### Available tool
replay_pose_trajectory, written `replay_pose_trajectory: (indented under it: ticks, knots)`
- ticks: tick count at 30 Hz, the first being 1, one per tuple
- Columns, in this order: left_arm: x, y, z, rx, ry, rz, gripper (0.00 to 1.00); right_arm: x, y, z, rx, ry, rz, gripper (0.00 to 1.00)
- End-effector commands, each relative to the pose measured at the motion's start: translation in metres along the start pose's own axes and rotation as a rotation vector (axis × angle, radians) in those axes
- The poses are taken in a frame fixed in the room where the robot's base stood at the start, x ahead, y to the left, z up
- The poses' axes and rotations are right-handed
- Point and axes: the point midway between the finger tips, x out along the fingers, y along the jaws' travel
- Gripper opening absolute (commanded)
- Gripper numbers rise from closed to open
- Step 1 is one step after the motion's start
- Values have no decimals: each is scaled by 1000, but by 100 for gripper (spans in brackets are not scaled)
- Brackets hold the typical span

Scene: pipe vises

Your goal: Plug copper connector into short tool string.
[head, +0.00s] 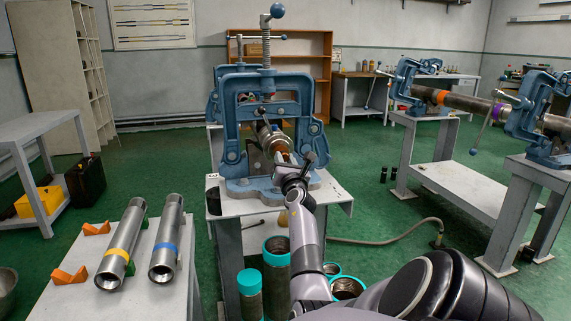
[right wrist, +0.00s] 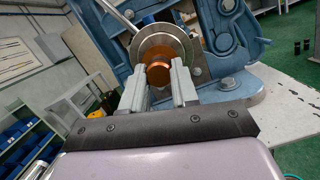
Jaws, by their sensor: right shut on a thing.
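The short tool string (right wrist: 169,44) shows in the right wrist view as a round steel end with a copper-coloured middle, held in the blue pipe vise. In the head view its pipe (head: 263,131) lies in the vise frame, pointing toward me. My right gripper (head: 288,168) is at the front of the vise. Its fingers, also in the right wrist view (right wrist: 160,84), are shut on the copper connector (right wrist: 158,76), which lines up closely with the string's end. I cannot tell how deep it sits. My left gripper is not in view.
The blue vise (head: 232,160) stands on a grey table (head: 335,190). Two steel tubes, yellow-banded (head: 122,245) and blue-banded (head: 166,246), lie on a table at left with orange rests (head: 69,276). Teal-rimmed pipes (head: 276,268) stand below the vise. More vises (head: 405,80) hold a long pipe at right.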

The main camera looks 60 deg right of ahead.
Motion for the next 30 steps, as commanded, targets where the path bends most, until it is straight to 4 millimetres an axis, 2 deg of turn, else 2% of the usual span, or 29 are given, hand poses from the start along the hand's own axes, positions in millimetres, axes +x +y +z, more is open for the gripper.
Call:
replay_pose_trajectory:
  ticks: [30]
  knots:
    - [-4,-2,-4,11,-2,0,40,2,0,0,-1,-2,-1,0]
